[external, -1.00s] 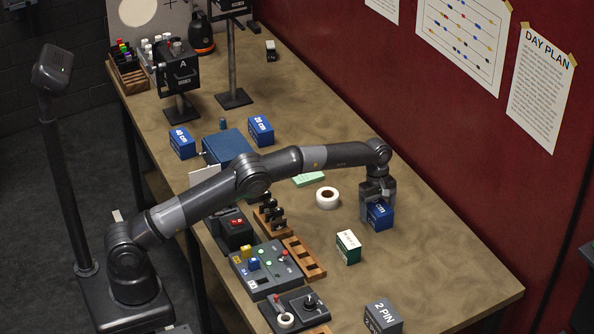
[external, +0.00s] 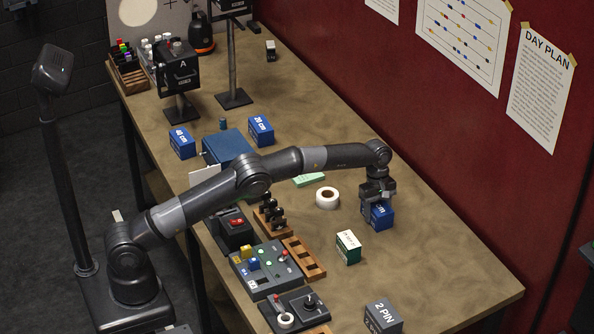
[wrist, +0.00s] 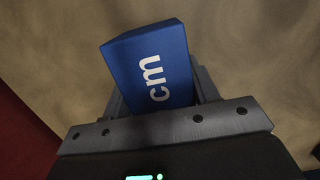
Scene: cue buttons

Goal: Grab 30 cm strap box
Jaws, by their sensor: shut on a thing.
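A blue box (external: 379,215) with white "cm" lettering is under my gripper on the right part of the table in the external view. Its number is hidden. My gripper (external: 376,198) points down and is shut on this box. In the wrist view the blue box (wrist: 150,68) sits between the two fingers, slightly skewed to them, with "cm" readable. Whether it touches the table is hard to tell. Two other blue boxes stand farther back, marked "40 cm" (external: 182,143) and "20 cm" (external: 261,130).
A white tape roll (external: 327,197) lies left of the held box. A green-and-white box (external: 348,246) stands nearer the front, and a grey "2 PIN" box (external: 383,317) at the front edge. Button panels (external: 262,268) line the left side. Table right of the gripper is clear.

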